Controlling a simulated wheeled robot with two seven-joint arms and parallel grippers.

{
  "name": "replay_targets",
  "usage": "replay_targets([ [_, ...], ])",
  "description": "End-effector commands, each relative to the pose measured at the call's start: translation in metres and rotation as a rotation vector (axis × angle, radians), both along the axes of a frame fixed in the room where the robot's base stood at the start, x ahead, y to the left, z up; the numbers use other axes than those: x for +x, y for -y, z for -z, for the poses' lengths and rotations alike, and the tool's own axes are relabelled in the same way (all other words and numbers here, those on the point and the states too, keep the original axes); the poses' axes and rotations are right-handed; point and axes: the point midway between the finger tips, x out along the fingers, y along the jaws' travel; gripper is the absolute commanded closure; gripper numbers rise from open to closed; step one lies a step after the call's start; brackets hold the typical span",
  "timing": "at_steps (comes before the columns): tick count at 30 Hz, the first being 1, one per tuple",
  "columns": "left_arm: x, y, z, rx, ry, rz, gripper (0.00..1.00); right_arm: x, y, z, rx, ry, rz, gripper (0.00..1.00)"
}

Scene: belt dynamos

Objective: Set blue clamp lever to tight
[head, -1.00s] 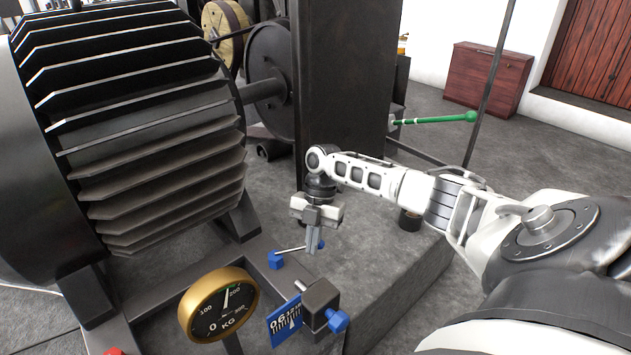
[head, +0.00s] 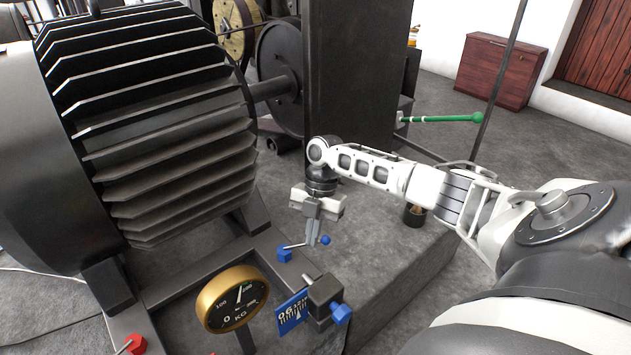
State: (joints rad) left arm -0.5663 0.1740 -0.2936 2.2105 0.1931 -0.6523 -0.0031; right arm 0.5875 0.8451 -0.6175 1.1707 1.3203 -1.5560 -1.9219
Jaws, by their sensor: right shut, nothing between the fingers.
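Part of the rod is hidden behind the fingertips. My left gripper is not in view.
A brass-rimmed dial gauge (head: 232,298), a blue scale plate (head: 291,311) and a blue knob (head: 341,313) stand in front of the lever. The large finned motor (head: 160,130) fills the left. A green-tipped lever (head: 445,119) sticks out behind my right arm. A red knob (head: 135,344) is bottom left.

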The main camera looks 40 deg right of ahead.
Motion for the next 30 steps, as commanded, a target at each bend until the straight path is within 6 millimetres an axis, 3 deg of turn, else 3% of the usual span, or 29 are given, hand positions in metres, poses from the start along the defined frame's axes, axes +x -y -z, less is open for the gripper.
replay_targets([
  [3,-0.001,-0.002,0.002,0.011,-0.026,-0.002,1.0,0.004,0.008,-0.026,0.002,0.002,-0.001,1.0],
  [9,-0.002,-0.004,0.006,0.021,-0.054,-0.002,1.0,0.007,0.017,-0.051,0.002,0.0,-0.002,1.0],
  [30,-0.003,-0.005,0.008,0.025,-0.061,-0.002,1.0,0.007,0.019,-0.056,0.003,-0.001,-0.002,1.0],
])
